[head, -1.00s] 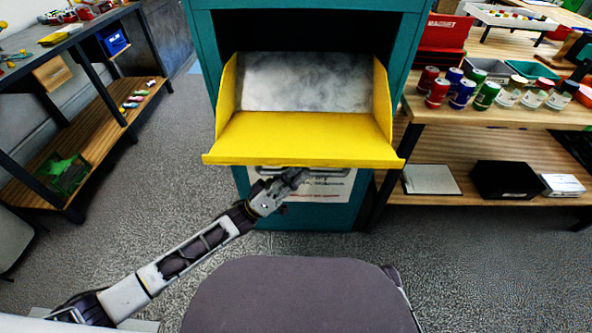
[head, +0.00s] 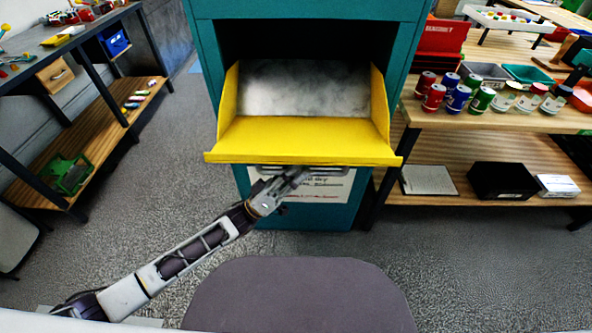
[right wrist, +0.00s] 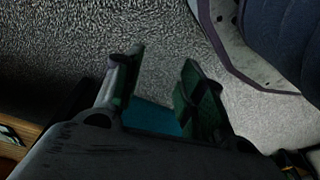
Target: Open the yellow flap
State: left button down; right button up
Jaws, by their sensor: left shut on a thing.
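The yellow flap (head: 300,138) juts out from the teal cabinet (head: 202,60), tilted open like a scoop. It has yellow side walls, and a grey panel (head: 305,88) shows behind it. A dark opening shows above the panel. My left gripper (head: 300,173) is at the underside of the flap's front edge, near its middle. It is shut on the flap there, but the flap's edge hides the fingertips and the exact contact. My right gripper (right wrist: 163,58) shows in the right wrist view with its fingers apart and nothing between them, above grey floor.
A wooden shelf unit with several cans (head: 458,98) stands close to the right of the cabinet. A black box (head: 500,181) is on its lower board. A workbench with a blue bin (head: 117,43) is at the left. The floor between bench and cabinet is clear.

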pick_arm(q)
jog(key=shift+w+r+n+t+p, duration=0.1)
jog(key=shift+r+n+t+p, duration=0.2)
jog(key=shift+r+p, duration=0.2)
pick_arm(e)
jog(key=shift+s+d+f, duration=0.15)
jog(key=shift+d+f, duration=0.05)
jog(key=shift+f, duration=0.3)
jog(key=shift+s+d+f, duration=0.15)
jog(key=shift+s+f, duration=0.05)
jog(key=shift+f, duration=0.3)
jog(key=shift+s+d+f, duration=0.15)
jog(key=shift+d+f, duration=0.05)
jog(key=shift+f, duration=0.3)
pick_arm(q)
jog(key=c, duration=1.7)
grip_release()
jog(key=shift+a+f, duration=0.1)
jog(key=shift+f, duration=0.1)
jog(key=shift+r+v, duration=0.2)
jog(key=shift+v, duration=5.7)
jog(key=shift+a, duration=0.1)
jog(key=shift+s+f, duration=0.1)
jog(key=shift+s, duration=0.15)
pick_arm(e)
jog(key=shift+r, duration=0.1)
